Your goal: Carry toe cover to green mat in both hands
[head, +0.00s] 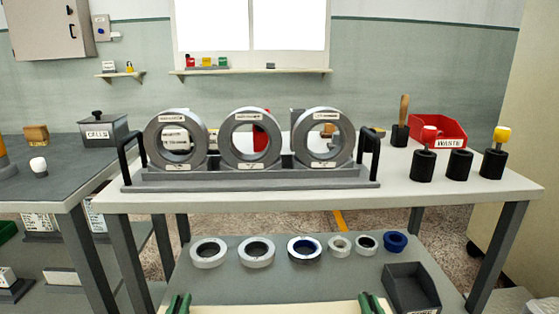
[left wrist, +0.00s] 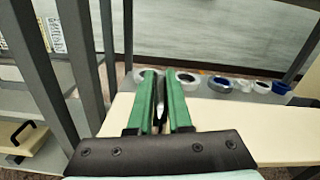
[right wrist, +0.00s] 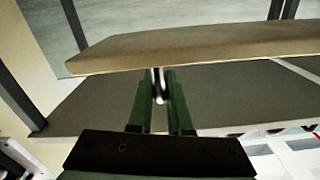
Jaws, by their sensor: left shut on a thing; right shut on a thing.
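The toe cover appears to be the long cream board (head: 270,308) at the bottom edge of the head view. It also shows in the left wrist view (left wrist: 270,140) and the right wrist view (right wrist: 210,45). My left gripper (head: 180,303) is shut at its left end and my right gripper (head: 372,303) is shut at its right end. A thin pale piece shows between the fingers in both wrist views. The board's near part is cut off in the head view. I cannot make out the green mat; only a green edge (head: 6,231) shows at the far left.
The white table (head: 420,190) ahead carries a grey stand (head: 250,178) with three upright rings, a red waste bin (head: 455,130) and black holders. Its grey lower shelf (head: 225,285) holds several rings and a dark box (head: 410,285). A grey-topped table (head: 60,185) stands left.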

